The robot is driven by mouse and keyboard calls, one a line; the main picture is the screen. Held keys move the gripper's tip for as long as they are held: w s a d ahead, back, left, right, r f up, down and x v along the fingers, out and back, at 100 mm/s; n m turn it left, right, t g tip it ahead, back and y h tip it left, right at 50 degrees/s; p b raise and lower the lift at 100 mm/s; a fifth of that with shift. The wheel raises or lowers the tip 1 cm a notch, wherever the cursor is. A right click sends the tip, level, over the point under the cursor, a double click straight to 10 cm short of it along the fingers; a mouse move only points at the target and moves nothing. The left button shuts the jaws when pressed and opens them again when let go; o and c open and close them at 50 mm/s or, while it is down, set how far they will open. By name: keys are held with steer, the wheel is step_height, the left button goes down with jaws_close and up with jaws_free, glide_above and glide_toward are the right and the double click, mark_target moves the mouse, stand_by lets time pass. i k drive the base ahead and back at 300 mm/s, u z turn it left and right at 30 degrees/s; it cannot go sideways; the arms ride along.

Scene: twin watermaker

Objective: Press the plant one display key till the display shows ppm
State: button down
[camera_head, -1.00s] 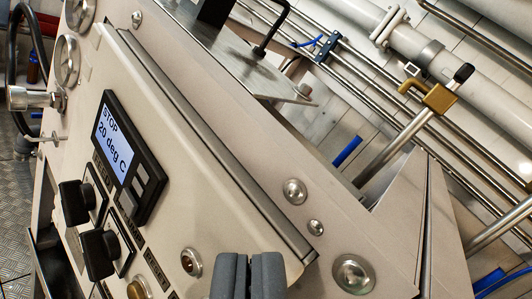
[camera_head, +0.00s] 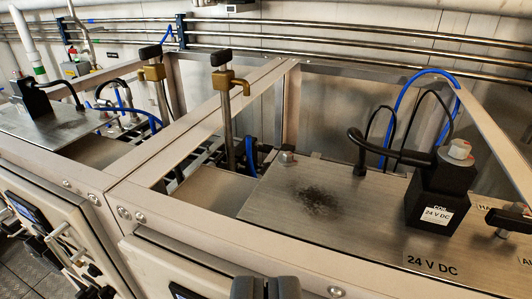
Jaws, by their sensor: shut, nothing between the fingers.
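My gripper (camera_head: 265,287) is at the bottom edge of the view, its two dark grey fingers together and empty. Two display units show on the front panels. One display (camera_head: 28,212) is at the far left, tilted and seen at a steep angle, its text unreadable. A second display (camera_head: 185,292) shows only its top corner at the bottom edge, left of my gripper. The keys of this second display are out of view. I cannot tell which of the two belongs to plant one. My gripper touches neither display.
A black box marked 24 V DC (camera_head: 440,195) with cables stands on a metal cover plate at right. Brass-handled valves (camera_head: 222,80) rise in the middle. A black cable box (camera_head: 32,97) stands on the left plate. Steel pipes (camera_head: 330,40) run along the back wall.

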mark_target(40, 228)
steer(key=u, duration=0.2)
steer(key=k, duration=1.05)
steer(key=u, duration=0.6)
steer(key=i, duration=1)
steer(key=z, duration=0.05)
